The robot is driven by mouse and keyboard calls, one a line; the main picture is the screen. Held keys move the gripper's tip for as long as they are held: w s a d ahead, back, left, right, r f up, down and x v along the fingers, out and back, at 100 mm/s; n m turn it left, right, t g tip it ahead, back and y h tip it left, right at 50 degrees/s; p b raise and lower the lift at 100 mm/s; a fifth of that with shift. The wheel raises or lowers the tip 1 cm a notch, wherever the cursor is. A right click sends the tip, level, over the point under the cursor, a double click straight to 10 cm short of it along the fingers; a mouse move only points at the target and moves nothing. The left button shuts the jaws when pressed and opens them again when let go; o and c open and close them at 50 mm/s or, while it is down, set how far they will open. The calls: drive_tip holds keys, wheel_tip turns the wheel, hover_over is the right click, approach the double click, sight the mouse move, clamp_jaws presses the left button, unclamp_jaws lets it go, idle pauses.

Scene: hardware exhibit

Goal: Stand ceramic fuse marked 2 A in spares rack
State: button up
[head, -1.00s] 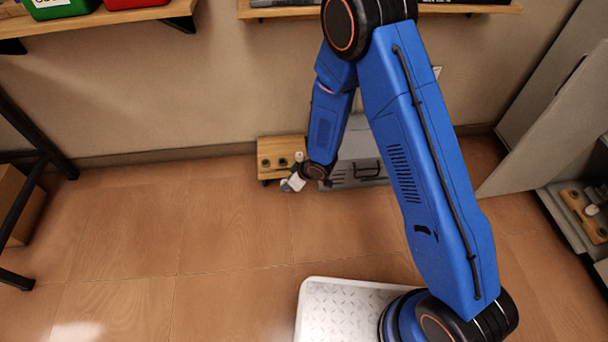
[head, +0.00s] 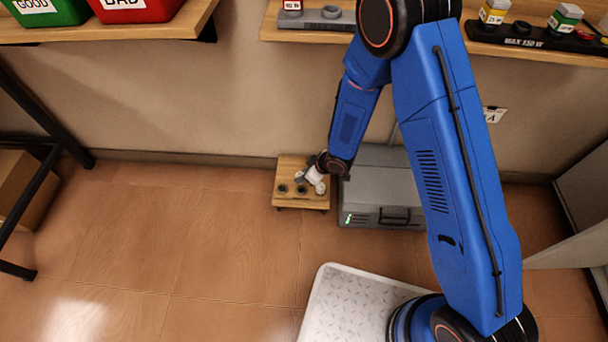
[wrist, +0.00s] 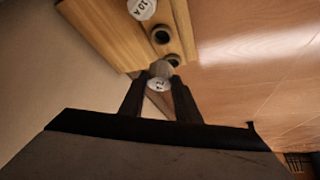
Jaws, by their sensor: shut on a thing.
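My gripper (head: 316,178) is shut on a pale ceramic fuse (wrist: 160,75), seen between the fingertips in the wrist view. Its white end cap bears a small mark that looks like a 2; the rest is hard to read. The wooden spares rack (head: 290,169) stands low against the wall in the head view, and also shows in the wrist view (wrist: 100,30). It has two dark empty-looking sockets and a fuse marked 10 A (wrist: 142,8) in another. The held fuse is close to the nearer socket (wrist: 174,60); whether it touches is unclear.
A grey case (head: 380,180) with a handle and green light stands just right of the rack. Shelves (head: 300,30) run above, with a green and a red bin (head: 135,10) at left. A black table leg is at far left. The floor before the rack is clear.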

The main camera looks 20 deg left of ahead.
drive_tip(key=shift+w+f, duration=0.15)
drive_tip(key=shift+w, duration=0.15)
drive_tip(key=shift+f, duration=2.6)
drive_tip(key=shift+f, duration=1.15)
idle(1.3)
drive_tip(key=o, duration=1.6)
drive_tip(key=shift+r, duration=3.55)
